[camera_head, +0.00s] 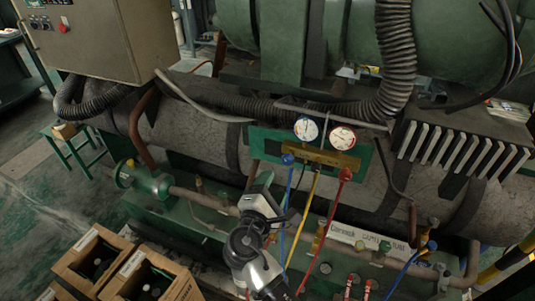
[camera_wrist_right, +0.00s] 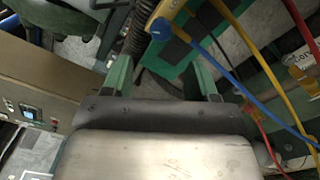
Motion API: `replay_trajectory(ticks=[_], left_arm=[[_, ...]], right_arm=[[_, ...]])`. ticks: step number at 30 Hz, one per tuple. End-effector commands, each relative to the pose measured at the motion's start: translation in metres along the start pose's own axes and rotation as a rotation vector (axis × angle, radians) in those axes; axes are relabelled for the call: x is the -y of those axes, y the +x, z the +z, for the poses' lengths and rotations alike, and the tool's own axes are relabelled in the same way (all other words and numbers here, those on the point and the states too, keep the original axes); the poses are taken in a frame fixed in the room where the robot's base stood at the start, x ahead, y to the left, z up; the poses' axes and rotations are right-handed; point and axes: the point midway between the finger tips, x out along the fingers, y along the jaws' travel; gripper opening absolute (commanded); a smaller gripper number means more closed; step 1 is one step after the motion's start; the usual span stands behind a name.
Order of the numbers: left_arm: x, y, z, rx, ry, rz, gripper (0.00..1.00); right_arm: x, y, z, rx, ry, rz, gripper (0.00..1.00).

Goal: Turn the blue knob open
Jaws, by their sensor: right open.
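The blue knob (camera_head: 288,159) is on the left side of the yellow gauge manifold (camera_head: 325,157), against a green plate. My right gripper (camera_head: 267,182) is just below and left of the knob, apart from it. In the right wrist view the blue knob (camera_wrist_right: 161,29) shows beyond the fingertips, roughly between their directions. The two green fingers of the right gripper (camera_wrist_right: 161,65) are spread with nothing between them. A red knob (camera_head: 346,174) is on the manifold's right side. My left gripper is not in view.
Blue, yellow (camera_head: 303,217) and red hoses hang from the manifold close to the right of my gripper. Two round gauges (camera_head: 306,129) sit above it. A pipe (camera_head: 205,199) runs to the left, and boxes (camera_head: 150,278) stand at the bottom left.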

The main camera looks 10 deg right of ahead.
Motion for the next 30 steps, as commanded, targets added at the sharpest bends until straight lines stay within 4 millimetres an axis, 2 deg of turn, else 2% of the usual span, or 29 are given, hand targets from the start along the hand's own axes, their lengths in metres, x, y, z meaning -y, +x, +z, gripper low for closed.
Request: replay_trajectory(ticks=[10, 15, 21, 30], left_arm=[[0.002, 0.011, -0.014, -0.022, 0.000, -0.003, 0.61], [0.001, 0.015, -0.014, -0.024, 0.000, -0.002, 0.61], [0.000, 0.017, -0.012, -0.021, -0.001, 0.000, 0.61], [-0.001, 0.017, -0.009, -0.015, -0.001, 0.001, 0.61]], right_arm=[[0.000, 0.061, 0.000, 0.003, 0.002, 0.004, 0.59], [0.000, 0.088, -0.001, 0.002, 0.002, 0.003, 0.59], [0.000, 0.103, 0.000, 0.001, 0.001, 0.001, 0.59], [-0.001, 0.104, 0.000, 0.000, 0.002, 0.001, 0.57]])
